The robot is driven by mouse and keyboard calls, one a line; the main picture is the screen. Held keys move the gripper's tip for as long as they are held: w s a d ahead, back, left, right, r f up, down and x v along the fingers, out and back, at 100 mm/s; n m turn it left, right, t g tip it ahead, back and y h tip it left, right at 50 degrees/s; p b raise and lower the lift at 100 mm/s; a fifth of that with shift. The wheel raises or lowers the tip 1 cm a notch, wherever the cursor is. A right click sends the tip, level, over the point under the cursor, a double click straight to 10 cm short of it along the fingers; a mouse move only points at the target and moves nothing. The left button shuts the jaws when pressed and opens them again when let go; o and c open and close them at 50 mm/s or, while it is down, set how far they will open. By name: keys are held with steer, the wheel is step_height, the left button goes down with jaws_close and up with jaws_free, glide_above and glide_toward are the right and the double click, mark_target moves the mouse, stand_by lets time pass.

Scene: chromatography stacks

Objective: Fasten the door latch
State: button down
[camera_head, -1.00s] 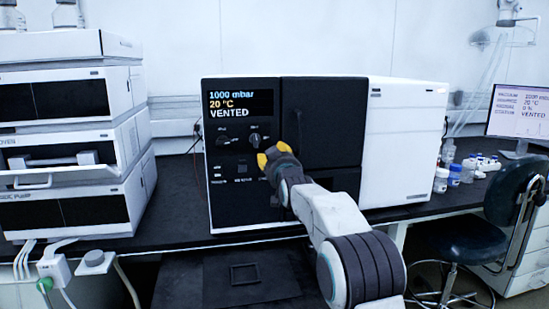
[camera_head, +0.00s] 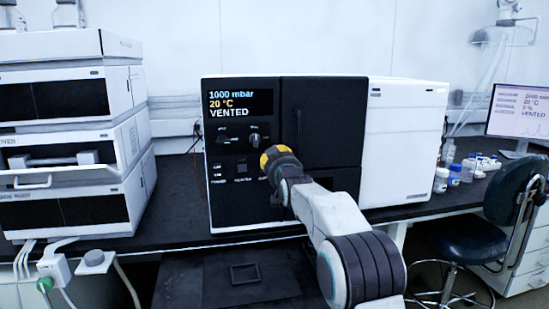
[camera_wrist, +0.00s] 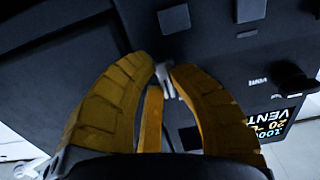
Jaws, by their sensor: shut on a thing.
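My gripper (camera_head: 274,155) is at the front, near the seam between the control panel and the door. In the wrist view, my yellow fingers (camera_wrist: 163,75) are closed around a small pale grey lever (camera_wrist: 164,76), which appears to be the door latch. The fingers and wrist hide this lever in the head view. I cannot tell how far the latch is turned.
The control panel's display (camera_head: 240,103) reads 1000 mbar, 20 °C, VENTED. A stack of white modules (camera_head: 75,208) stands left, and small bottles (camera_head: 454,176) and a stool (camera_head: 455,238) are at right.

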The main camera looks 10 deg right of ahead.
steer(key=shift+m, duration=0.3)
steer(key=shift+a+f+m+b, duration=0.15)
steer(key=shift+m+b, duration=0.6)
steer(key=shift+m, duration=3.55)
steer(key=shift+d+f+m+b, duration=0.15)
steer(key=shift+m+b, duration=0.55)
steer(key=shift+m, duration=3.6)
steer(key=shift+a, duration=0.1)
steer(key=c, duration=1.1)
jaws_free()
steer(key=shift+f, duration=0.1)
